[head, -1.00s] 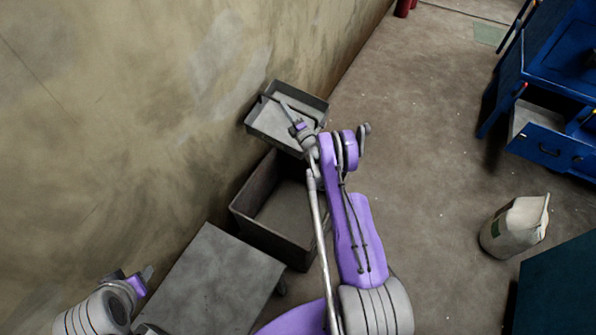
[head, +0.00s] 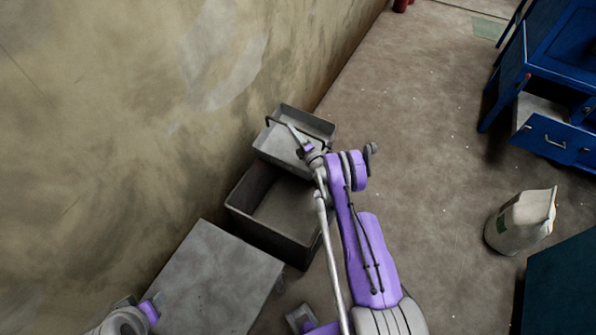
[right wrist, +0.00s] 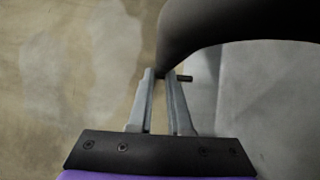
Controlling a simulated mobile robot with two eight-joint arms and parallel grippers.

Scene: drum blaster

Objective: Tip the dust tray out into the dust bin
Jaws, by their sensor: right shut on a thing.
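The dust tray (head: 312,122), a shallow grey open box with a dark handle, is in the head view beside the wall. My right gripper (head: 292,129) reaches over it and is shut on its handle; a short dark bar end (right wrist: 184,78) shows at the fingertips in the right wrist view. The dust bin (head: 240,212), a deeper dark grey open box, lies just below the tray in the picture. The tray overlaps the bin's far edge; the height between them cannot be told. Dust in the tray cannot be made out. My left gripper (head: 154,298) is small at the bottom left.
A grey table (head: 205,275) stands close in front of the bin, along the wall. A whitish container (head: 520,222) stands on the floor at right. A blue cabinet (head: 560,60) with an open drawer is at the upper right. The middle floor is clear.

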